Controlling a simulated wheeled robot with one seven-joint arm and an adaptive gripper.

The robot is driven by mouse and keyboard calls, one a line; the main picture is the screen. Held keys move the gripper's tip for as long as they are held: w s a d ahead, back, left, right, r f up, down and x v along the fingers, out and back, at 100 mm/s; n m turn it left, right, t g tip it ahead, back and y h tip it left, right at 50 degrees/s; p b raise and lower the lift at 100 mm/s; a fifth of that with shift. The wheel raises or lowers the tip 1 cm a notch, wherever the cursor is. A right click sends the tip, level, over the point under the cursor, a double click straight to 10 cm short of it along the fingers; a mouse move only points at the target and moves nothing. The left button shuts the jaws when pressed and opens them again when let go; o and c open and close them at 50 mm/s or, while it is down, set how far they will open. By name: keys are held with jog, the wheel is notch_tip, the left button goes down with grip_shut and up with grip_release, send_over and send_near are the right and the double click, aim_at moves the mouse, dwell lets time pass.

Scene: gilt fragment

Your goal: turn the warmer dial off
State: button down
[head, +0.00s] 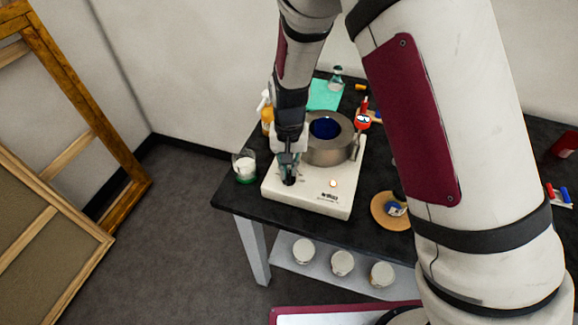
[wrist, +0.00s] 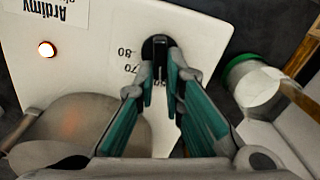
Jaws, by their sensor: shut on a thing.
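The warmer (head: 310,190) is a white box on the black table, with a round metal pot holder on top. Its dial (wrist: 157,48) is a black knob beside printed numbers, of which 70 and 80 can be read in the wrist view. My gripper (wrist: 160,78) is shut on the dial, with a teal-padded finger on either side of the black grip.
A glass jar with white contents (head: 245,166) stands just left of the warmer. An amber bottle (head: 267,115) stands behind my gripper. A metal pot (head: 328,143) with dark blue inside sits on the warmer. A round cork mat (head: 385,213) lies to the right.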

jog(key=shift+n, duration=0.4)
jog(key=n, duration=0.2)
jog(key=n+b, duration=0.1)
jog(key=n, duration=0.2)
jog(key=shift+a+n, duration=0.3)
jog(key=shift+a, duration=0.05)
jog(key=n, duration=0.1)
jog(key=n+b, duration=0.1)
jog(key=n, duration=0.3)
jog(key=shift+s+a, duration=0.2)
jog(key=shift+s, duration=0.05)
jog(key=shift+n, duration=0.4)
jog(key=c, duration=1.7)
grip_release()
jog(key=shift+r, duration=0.1)
